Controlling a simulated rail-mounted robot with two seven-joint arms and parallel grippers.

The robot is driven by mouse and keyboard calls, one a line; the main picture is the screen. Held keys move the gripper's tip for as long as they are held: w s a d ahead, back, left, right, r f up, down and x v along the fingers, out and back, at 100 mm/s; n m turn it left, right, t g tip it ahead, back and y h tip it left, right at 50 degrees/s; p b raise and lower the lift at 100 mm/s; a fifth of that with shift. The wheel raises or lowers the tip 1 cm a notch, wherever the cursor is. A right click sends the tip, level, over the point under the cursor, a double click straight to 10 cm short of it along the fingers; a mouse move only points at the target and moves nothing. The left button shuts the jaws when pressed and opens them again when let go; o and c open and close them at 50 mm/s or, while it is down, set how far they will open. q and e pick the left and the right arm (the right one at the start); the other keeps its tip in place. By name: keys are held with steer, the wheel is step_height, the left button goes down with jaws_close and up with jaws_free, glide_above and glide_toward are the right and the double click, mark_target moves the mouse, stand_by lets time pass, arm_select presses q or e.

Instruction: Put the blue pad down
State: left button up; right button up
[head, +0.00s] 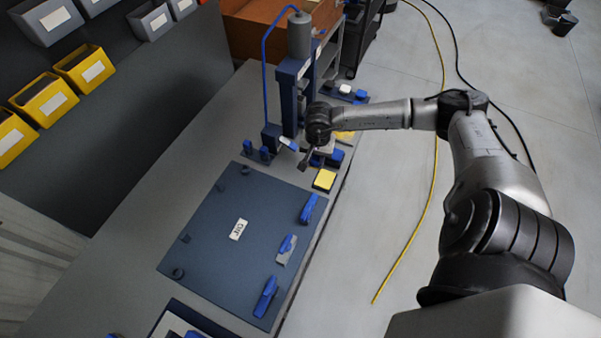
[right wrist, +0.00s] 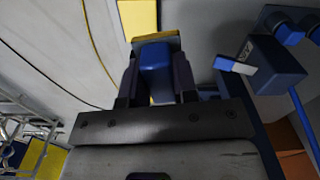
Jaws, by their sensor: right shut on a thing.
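A tan edge shows at the block's far end. In the head view the wrist and fingers hide most of it, and I cannot tell whether it touches anything below. My left gripper is not in view.
A blue press (head: 290,92) stands behind the gripper. A yellow pad (head: 325,179) lies just in front. A dark blue board (head: 225,215) with blue clamps (head: 309,208) covers the bench to the lower left. Yellow bins (head: 85,68) hang at the left.

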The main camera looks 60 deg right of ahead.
steer(key=s+d+f+m, duration=0.1)
steer(key=s+d+m, duration=0.15)
steer(key=d, duration=0.45)
glide_above(300, 173)
steer(key=shift+n, duration=0.25)
step_height(300, 173, down, 7)
steer(key=shift+r+b, duration=0.1)
steer(key=shift+b, duration=0.3)
steer(key=shift+a+f, duration=0.1)
steer(key=shift+f, duration=2)
steer(key=shift+f, duration=0.1)
steer(key=o, duration=1)
steer(key=shift+c, duration=0.2)
